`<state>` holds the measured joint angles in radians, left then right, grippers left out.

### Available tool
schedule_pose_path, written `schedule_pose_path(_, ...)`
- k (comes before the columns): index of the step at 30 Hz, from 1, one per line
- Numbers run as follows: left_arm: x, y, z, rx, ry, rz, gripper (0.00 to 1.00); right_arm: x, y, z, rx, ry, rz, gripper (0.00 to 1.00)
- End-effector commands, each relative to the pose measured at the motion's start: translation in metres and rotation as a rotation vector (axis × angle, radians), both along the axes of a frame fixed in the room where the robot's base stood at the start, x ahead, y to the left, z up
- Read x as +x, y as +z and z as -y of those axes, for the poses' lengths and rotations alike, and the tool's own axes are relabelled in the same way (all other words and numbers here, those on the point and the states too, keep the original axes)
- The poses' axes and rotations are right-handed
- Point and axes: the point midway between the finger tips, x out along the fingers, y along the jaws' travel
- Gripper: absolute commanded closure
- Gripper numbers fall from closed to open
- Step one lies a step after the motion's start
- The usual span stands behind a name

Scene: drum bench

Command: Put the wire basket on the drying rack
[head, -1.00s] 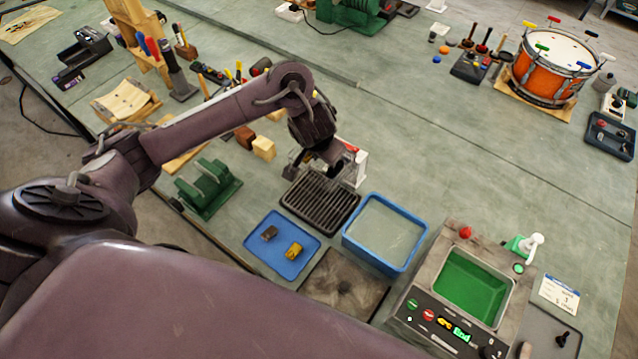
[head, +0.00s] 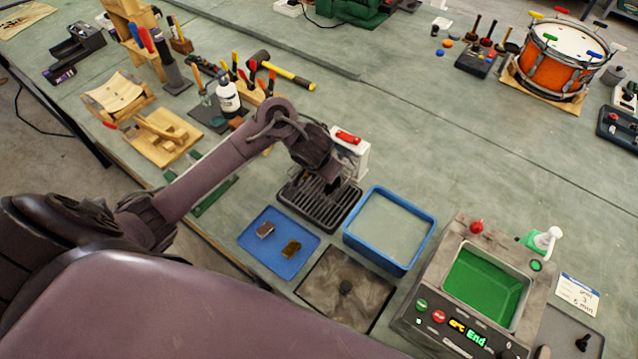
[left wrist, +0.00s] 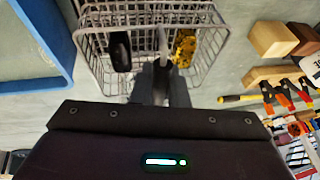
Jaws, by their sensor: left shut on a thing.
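The wire basket (left wrist: 150,45) shows in the left wrist view, with a black piece (left wrist: 120,50) and a gold piece (left wrist: 184,47) seen within its wires. My left gripper (left wrist: 160,72) is shut on the basket at its near middle. In the head view my left gripper (head: 335,180) is over the far part of the dark slatted drying rack (head: 318,205). The basket cannot be made out clearly there, so I cannot tell whether it touches the rack. My right gripper is not in view.
A blue tub (head: 388,262) stands right of the rack. A blue tray (head: 268,258) with two small blocks lies in front of it. A white box with a red top (head: 350,155) stands just behind the gripper.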

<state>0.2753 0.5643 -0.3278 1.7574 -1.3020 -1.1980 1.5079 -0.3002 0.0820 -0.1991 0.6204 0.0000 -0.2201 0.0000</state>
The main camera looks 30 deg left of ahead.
Motion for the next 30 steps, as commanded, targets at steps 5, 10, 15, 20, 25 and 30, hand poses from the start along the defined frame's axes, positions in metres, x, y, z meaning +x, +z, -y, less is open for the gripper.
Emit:
schedule_pose_path(5,0.0,-0.026,0.0,0.001,0.0,0.0,1.0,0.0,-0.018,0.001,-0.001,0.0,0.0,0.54)
schedule_pose_path(10,0.0,-0.044,0.0,0.0,0.0,0.001,1.0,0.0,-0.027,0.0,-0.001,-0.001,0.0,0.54)
schedule_pose_path(15,0.001,-0.043,0.0,-0.002,0.0,0.002,1.0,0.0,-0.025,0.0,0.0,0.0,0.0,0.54)
schedule_pose_path(20,0.0,-0.044,0.0,-0.002,0.0,0.002,1.0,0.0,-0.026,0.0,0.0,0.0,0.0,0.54)
schedule_pose_path(25,0.0,-0.047,0.0,-0.001,0.0,0.0,0.78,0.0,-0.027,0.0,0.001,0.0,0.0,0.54)
schedule_pose_path(30,0.0,-0.047,0.0,-0.001,0.0,0.0,0.64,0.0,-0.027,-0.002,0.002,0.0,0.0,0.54)
